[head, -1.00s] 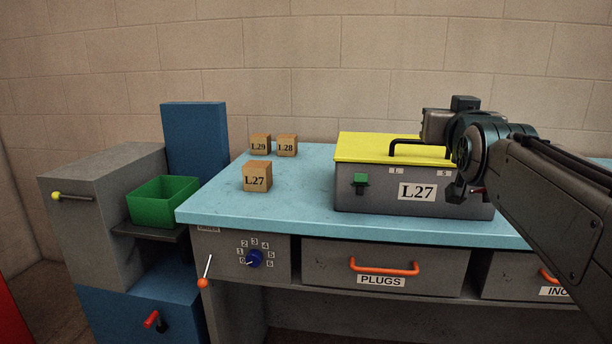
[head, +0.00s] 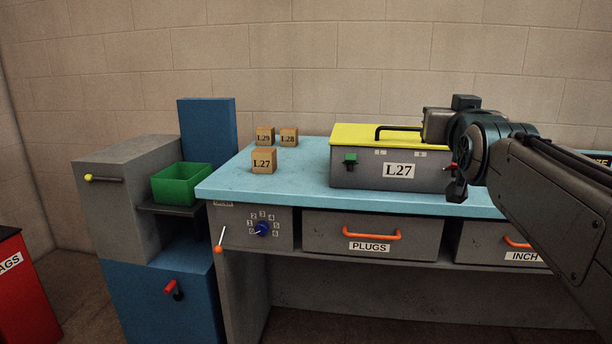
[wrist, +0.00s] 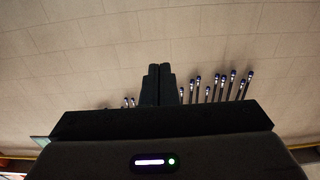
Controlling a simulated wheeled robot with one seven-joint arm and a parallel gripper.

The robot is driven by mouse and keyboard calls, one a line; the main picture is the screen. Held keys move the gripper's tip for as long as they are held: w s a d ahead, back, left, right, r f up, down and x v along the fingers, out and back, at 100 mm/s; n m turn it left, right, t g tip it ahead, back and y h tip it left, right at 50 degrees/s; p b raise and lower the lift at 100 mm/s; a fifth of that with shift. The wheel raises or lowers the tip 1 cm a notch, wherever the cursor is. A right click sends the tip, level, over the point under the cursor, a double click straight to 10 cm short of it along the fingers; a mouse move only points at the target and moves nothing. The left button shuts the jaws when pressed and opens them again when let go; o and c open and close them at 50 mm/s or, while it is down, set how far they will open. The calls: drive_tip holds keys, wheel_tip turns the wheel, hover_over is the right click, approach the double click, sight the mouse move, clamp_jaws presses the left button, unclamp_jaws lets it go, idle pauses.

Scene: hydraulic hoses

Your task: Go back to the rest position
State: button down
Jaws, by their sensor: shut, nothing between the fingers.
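My gripper (head: 455,190) is at the right in the head view, in front of the right end of the grey box with the yellow lid (head: 350,134). Its fingers point down in the head view and partly hide that end of the box. In the wrist view my gripper's two dark fingers (wrist: 158,84) stand side by side, shut with nothing between them. The arm comes in from the right edge of the head view. The box bears an L27 label and a green switch, and its lid is down.
The blue bench top (head: 235,183) holds blocks L27 (head: 263,160), L28 (head: 289,137) and L29 (head: 265,136). A green bin (head: 181,185) is left of the bench, and a red container (head: 25,290) stands far left. The PLUGS drawer (head: 372,239) is closed. Several hose ends (wrist: 228,84) show in the wrist view.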

drive_tip(key=s+a+f+g+y+p, duration=0.1)
drive_tip(key=s+a+f+g+p, duration=0.2)
drive_tip(key=s+p, duration=0.4)
drive_tip(key=s+a+f+n+g+y+p, duration=0.1)
drive_tip(key=s+a+f+g+p, duration=0.2)
drive_tip(key=p, duration=0.7)
drive_tip(key=s+a+f+g+p, duration=0.3)
drive_tip(key=s+f+g+p, duration=0.3)
drive_tip(key=s+g+p, duration=0.3)
drive_tip(key=s, duration=0.3)
drive_tip(key=shift+n+y, duration=0.3)
drive_tip(key=shift+y, duration=0.1)
drive_tip(key=shift+a, duration=0.1)
